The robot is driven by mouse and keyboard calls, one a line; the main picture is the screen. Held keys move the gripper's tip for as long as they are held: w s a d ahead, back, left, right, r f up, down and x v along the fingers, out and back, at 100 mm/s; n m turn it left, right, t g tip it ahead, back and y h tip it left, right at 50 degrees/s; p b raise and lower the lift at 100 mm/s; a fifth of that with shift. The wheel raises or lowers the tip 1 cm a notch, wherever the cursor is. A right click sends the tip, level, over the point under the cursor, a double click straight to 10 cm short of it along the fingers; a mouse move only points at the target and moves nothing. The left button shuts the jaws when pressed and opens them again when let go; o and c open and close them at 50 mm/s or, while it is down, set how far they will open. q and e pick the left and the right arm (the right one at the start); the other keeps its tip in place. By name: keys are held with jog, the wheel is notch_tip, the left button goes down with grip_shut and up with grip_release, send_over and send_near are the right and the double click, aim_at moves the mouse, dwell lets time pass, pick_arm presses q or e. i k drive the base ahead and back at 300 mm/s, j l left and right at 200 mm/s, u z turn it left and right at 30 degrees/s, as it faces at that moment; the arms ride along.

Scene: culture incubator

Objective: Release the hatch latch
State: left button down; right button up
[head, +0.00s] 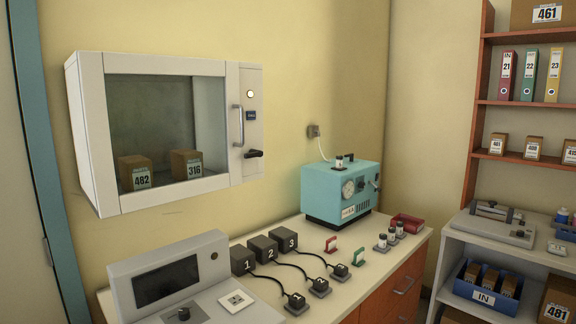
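The hatch (230,130) is a white wall-mounted cabinet at the left, with a dark glass pane (150,115) and a shut front. A vertical grey handle (238,126) sits on its right side. Right of it is a panel with a round white light or button (250,94), a small dark blue label (250,115) and a black lever-like latch (254,154), which points roughly sideways to the right. Two brown boxes, 482 (136,173) and 316 (186,165), stand behind the glass. Neither of my grippers is in view.
Below the hatch, a counter (365,275) carries a grey console (168,280), black boxes numbered 1 (242,260), 2 (263,249) and 3 (285,240) with cables, and a teal machine (343,190). Shelves (525,105) stand at the right. The space before the latch looks clear.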

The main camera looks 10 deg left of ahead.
aim_at(253, 153)
jog(key=i+l, duration=0.2)
jog(key=l, duration=0.2)
jog(key=i+l+u, duration=0.1)
jog(key=i+l, duration=0.35)
jog(key=l, duration=0.3)
jog(key=i+l, duration=0.2)
jog(key=l, duration=0.2)
jog(key=u, duration=0.05)
